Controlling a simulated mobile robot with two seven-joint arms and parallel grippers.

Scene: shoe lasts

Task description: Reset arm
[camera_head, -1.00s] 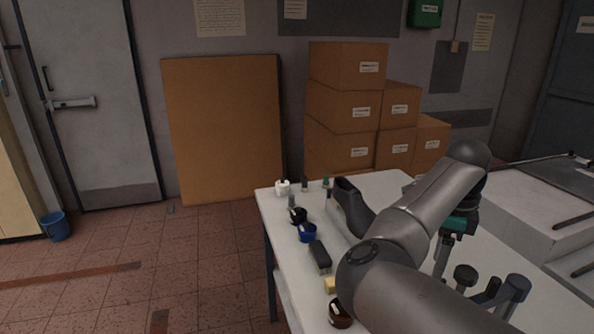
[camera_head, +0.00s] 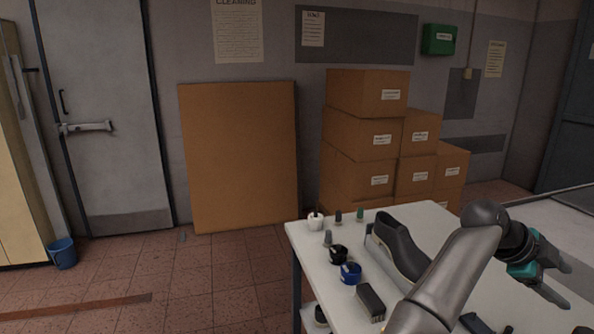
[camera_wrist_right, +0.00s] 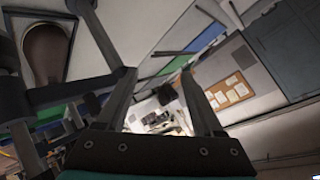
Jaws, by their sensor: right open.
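My right gripper (camera_head: 556,290) is at the right of the head view, out past the table's right part, with its two fingers apart and nothing visible between them. In the right wrist view the fingers (camera_wrist_right: 160,100) are spread, with only the distant room between them. My left gripper shows in no frame.
On the table's left side are a white jar (camera_head: 316,222), a black pot (camera_head: 338,254), a blue pot (camera_head: 350,273) and a dark brush-like block (camera_head: 371,302). Cardboard boxes (camera_head: 365,135) are stacked behind the table.

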